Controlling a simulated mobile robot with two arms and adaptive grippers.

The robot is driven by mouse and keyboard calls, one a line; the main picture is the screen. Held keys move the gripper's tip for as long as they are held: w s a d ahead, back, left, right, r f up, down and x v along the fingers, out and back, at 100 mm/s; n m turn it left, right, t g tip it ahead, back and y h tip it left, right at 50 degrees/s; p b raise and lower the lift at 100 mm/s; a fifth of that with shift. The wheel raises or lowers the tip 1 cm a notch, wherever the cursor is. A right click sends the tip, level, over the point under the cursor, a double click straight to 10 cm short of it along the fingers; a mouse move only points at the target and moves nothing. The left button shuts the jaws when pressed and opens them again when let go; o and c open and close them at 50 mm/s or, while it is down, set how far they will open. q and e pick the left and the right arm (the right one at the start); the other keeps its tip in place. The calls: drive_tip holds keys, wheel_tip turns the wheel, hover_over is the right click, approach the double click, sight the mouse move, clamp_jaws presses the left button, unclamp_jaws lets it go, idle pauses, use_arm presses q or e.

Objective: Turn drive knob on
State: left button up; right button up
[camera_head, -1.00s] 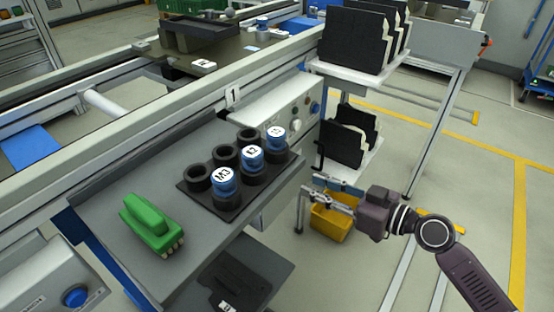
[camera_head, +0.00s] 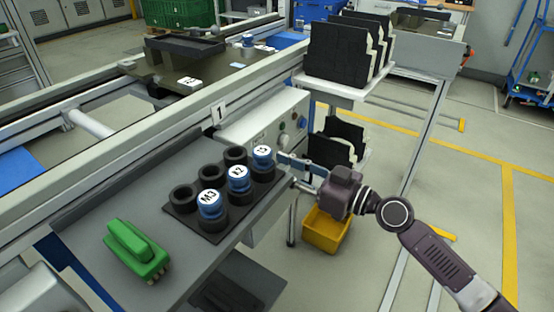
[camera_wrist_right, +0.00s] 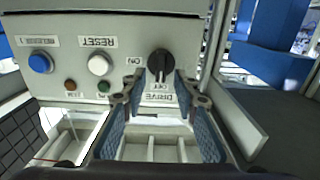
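The black drive knob (camera_wrist_right: 160,65) is on the grey control panel, upper middle in the right wrist view, where the lettering is upside down. Its bar runs up and down, its lower end near the OFF mark; ON is to its left. My right gripper (camera_wrist_right: 162,97) is open, with a blue-padded finger on either side below the knob. Its tips appear just short of the knob; contact cannot be told. In the head view the right gripper (camera_head: 290,171) is by the front of the control box (camera_head: 265,122). My left gripper is not in view.
A blue button (camera_wrist_right: 40,62) and a white reset button (camera_wrist_right: 98,65) share the panel. A rack of blue and black cylinders (camera_head: 215,228) and a green part (camera_head: 137,246) lie on the shelf. A yellow bin (camera_head: 326,231) stands below the gripper.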

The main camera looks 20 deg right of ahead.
drive_tip(key=shift+w+a, duration=0.45)
drive_tip(key=shift+w, duration=0.1)
drive_tip(key=shift+c, duration=0.7)
clamp_jaws()
